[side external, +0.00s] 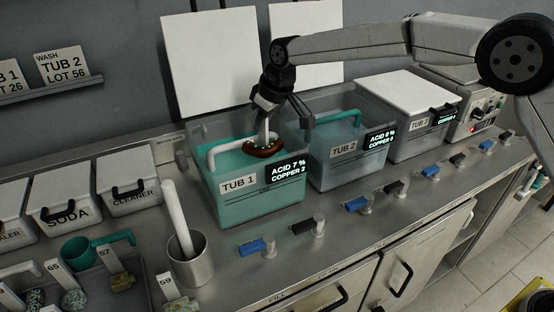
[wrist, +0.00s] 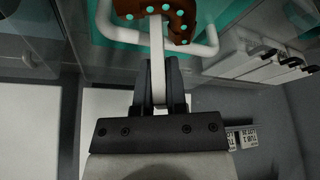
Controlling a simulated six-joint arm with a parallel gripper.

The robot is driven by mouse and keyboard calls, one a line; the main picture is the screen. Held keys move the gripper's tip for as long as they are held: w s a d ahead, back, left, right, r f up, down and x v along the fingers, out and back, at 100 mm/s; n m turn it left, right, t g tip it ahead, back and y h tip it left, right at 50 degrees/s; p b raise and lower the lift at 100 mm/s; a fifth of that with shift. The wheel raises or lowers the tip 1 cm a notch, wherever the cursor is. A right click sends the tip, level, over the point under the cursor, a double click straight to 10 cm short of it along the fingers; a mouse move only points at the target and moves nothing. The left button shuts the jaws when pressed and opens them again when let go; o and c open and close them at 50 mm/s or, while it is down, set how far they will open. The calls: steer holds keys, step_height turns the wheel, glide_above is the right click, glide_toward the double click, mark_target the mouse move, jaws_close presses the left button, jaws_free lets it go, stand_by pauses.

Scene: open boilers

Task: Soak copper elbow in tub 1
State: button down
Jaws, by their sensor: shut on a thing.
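Tub 1 (side external: 240,205) is a clear, open-topped box of teal liquid, with a display reading acid 7 and copper 2. The copper elbow (side external: 262,151) is brown with teal dots and hangs inside the tub's right part, at or just above the liquid; I cannot tell whether it touches. My gripper (side external: 268,104) is over the tub, shut on a pale upright stem joined to the elbow. In the wrist view the stem runs from my gripper (wrist: 158,88) to the elbow (wrist: 180,22) at the top edge, where the elbow is partly cut off.
A white bent bar (side external: 228,148) spans tub 1 beside the elbow. Tub 2 (side external: 345,150) stands open to the right, then lidded tub 3 (side external: 415,105). A metal cup (side external: 190,262) with a white rod, and a tray of tagged pieces (side external: 145,290), are front left. Taps line the front.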

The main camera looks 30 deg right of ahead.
steer(key=shift+r, duration=3.2)
steer(key=shift+d, duration=0.15)
